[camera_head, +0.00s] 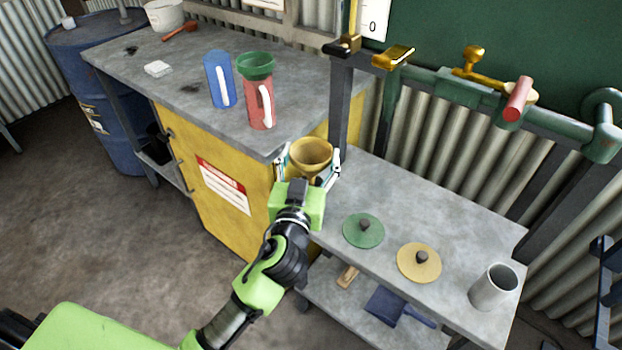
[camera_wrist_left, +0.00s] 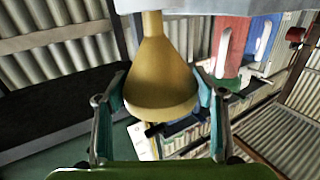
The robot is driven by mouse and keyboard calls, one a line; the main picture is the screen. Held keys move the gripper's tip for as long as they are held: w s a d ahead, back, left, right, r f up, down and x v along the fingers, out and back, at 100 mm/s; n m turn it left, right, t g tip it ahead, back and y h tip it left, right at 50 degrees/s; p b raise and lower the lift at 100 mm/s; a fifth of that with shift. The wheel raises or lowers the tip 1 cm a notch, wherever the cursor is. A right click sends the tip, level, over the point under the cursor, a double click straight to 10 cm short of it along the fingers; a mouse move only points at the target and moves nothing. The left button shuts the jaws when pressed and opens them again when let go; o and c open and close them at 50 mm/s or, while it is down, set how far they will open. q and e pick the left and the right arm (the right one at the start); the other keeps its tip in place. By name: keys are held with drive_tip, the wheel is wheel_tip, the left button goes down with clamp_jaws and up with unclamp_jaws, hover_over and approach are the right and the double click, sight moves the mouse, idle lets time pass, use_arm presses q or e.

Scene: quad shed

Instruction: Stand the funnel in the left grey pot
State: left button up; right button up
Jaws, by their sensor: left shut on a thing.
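The yellow funnel (camera_head: 311,150) is in my left gripper (camera_head: 309,160), its wide mouth facing up in the head view. The gripper is shut on it, with a finger on each side. In the left wrist view the funnel (camera_wrist_left: 160,80) sits between the finger pads, its narrow spout toward the top of the picture. The funnel is by the near corner of the yellow cabinet, at the left end of the low grey bench. One grey pot (camera_head: 493,288) stands open at the bench's right end. I cannot make out a second grey pot. My right gripper is not in view.
A red jug (camera_head: 261,106) with a green top (camera_head: 256,64) and a blue jug (camera_head: 219,80) stand on the higher worktop (camera_head: 180,65). A green disc (camera_head: 363,230) and a yellow disc (camera_head: 419,263), both knobbed, lie on the low bench (camera_head: 450,215). Metal fittings hang behind.

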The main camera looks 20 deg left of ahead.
sight(310, 177)
use_arm(q)
drive_tip(key=shift+f, duration=0.45)
drive_tip(key=shift+f+b, duration=0.35)
drive_tip(key=shift+f, duration=1.4)
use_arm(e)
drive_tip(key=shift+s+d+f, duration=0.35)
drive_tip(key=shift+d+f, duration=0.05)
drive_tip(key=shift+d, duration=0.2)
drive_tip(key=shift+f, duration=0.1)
use_arm(q)
drive_tip(key=shift+f+b, duration=0.3)
drive_tip(key=shift+b, duration=0.05)
drive_tip(key=o, duration=1.1)
drive_tip(key=shift+r, duration=0.1)
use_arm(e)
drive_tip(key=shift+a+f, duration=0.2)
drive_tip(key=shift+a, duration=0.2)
use_arm(q)
drive_tip(key=shift+r, duration=0.1)
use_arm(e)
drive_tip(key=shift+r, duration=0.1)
